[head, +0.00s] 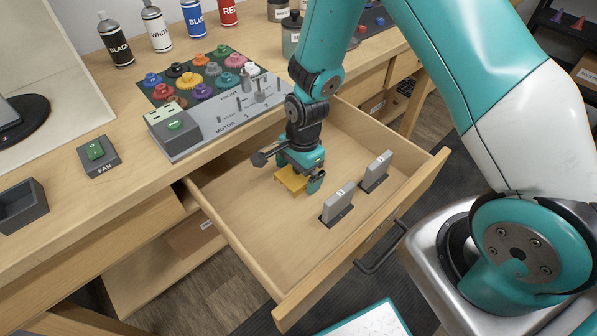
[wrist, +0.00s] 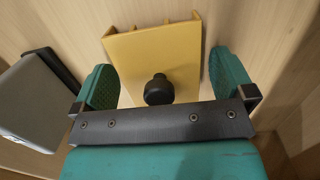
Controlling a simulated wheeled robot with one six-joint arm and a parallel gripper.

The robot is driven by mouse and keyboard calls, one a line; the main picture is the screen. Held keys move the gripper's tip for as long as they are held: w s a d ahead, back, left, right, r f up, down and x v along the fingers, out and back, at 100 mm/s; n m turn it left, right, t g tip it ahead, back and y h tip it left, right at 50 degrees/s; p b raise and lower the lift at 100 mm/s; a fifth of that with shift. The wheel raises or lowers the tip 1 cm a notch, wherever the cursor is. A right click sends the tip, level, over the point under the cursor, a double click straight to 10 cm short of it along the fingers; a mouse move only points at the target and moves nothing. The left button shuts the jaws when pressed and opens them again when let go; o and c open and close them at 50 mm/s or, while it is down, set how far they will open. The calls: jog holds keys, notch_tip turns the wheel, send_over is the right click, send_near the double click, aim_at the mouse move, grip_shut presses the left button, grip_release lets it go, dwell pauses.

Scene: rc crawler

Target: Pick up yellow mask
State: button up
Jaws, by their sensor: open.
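The yellow mask (head: 291,181) lies in the open wooden drawer, below my gripper (head: 299,170). In the wrist view the yellow mask (wrist: 158,58) is a flat yellow piece with raised edges and a round black knob (wrist: 158,90) at its near end. My gripper (wrist: 165,85) is open, with one green finger pad on each side of the mask. Gaps show between the pads and the mask, and I see no contact. In the head view the gripper hides part of the mask.
The drawer (head: 245,215) also holds two grey upright blocks (head: 338,203) (head: 377,171) in dark bases, right of the mask. One grey block (wrist: 38,100) is close to the left finger in the wrist view. A motor panel (head: 215,120) sits on the bench behind. The drawer's front left floor is clear.

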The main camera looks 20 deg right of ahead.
jog(key=shift+c, duration=0.2)
jog(key=c, duration=0.8)
